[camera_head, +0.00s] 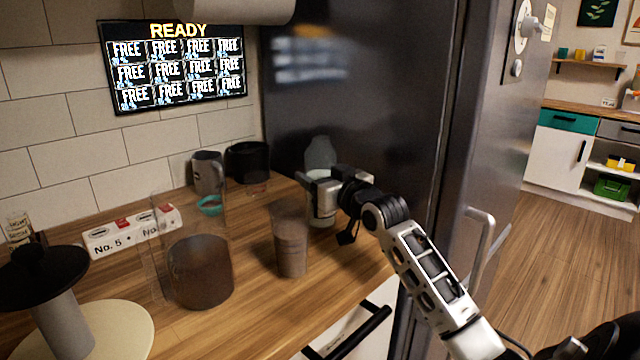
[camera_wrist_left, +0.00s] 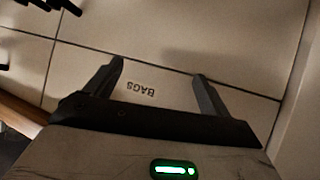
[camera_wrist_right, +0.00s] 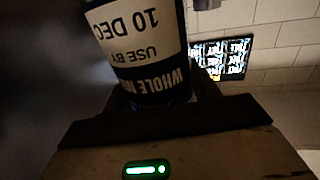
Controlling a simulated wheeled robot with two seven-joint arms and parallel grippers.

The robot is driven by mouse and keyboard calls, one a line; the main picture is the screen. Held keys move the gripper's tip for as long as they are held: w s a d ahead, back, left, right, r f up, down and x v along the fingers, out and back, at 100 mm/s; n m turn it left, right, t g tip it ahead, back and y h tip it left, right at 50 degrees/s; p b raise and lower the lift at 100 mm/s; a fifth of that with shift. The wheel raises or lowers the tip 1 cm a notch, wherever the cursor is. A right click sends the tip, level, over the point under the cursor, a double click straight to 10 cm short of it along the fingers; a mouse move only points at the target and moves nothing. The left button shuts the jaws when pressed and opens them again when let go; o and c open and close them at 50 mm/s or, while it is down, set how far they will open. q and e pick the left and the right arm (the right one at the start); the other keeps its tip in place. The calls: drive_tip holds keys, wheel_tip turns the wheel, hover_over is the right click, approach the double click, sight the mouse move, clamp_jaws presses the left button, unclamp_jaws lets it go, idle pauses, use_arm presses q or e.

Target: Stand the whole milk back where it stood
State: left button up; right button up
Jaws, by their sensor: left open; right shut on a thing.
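The whole milk (camera_head: 320,154) is a pale bottle by the dark fridge side, at the back right of the wooden counter. My right gripper (camera_head: 322,195) is shut around its body. It looks upright; I cannot tell whether its base touches the counter. In the right wrist view, the bottle's label (camera_wrist_right: 145,45) reads WHOLE and USE BY 10 DEC, upside down in the picture. My left gripper (camera_wrist_left: 158,70) is open and empty, facing a pale panelled surface marked BAGS (camera_wrist_left: 138,89). It is outside the head view.
A translucent cup (camera_head: 291,245) stands just left of the bottle. Farther left are a clear container with brown contents (camera_head: 200,272), a grey jug (camera_head: 208,172), a black round vessel (camera_head: 246,161) and a No. 5 box (camera_head: 105,240). The fridge (camera_head: 370,90) bounds the right side.

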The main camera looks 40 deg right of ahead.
drive_tip(key=shift+f, duration=0.6)
drive_tip(key=o, duration=1.3)
drive_tip(key=shift+f, duration=0.2)
drive_tip(key=shift+r, duration=0.2)
drive_tip(key=s+a, duration=0.1)
drive_tip(key=s, duration=1.1)
drive_tip(key=shift+a+b, duration=0.25)
drive_tip(key=shift+b, duration=0.15)
